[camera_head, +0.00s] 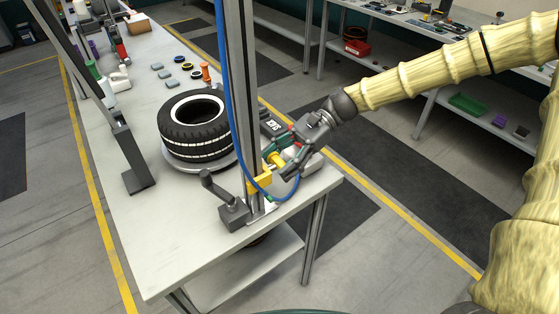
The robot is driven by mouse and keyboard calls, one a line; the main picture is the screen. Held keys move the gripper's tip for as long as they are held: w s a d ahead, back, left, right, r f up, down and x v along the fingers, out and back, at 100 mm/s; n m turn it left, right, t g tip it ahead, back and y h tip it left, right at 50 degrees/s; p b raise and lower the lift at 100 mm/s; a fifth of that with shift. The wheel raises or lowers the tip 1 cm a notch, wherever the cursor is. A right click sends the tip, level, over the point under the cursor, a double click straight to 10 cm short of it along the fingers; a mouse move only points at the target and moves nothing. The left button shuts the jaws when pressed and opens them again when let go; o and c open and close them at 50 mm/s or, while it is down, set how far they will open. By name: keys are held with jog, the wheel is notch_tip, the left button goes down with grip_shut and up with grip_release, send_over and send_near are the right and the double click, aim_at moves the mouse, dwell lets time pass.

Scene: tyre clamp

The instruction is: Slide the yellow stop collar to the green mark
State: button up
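The yellow stop collar (259,184) sits low on the upright metal post (239,90), near the front corner of the table. A yellow round knob (275,158) sticks out beside it. My gripper (281,160) is at this knob from the right, with its dark fingers on either side of it. Whether the fingers press on the knob is too small to tell. A green patch (267,150) shows by the post just above the collar; I cannot tell whether it is the green mark. Part of the collar is hidden behind a blue hose.
The blue hose (224,70) runs down the post and loops below my gripper. A tyre (195,128) lies on a round plate left of the post. A dark crank handle (221,197) stands in front. Small parts and tools lie farther back on the table (150,220).

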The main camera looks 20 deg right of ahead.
jog(key=c, duration=0.4)
notch_tip(320, 180, down, 8)
jog(key=shift+r+b, duration=0.1)
jog(key=shift+b, duration=0.6)
jog(key=o, duration=1.5)
jog(key=shift+c, duration=0.2)
jog(key=v, duration=1.2)
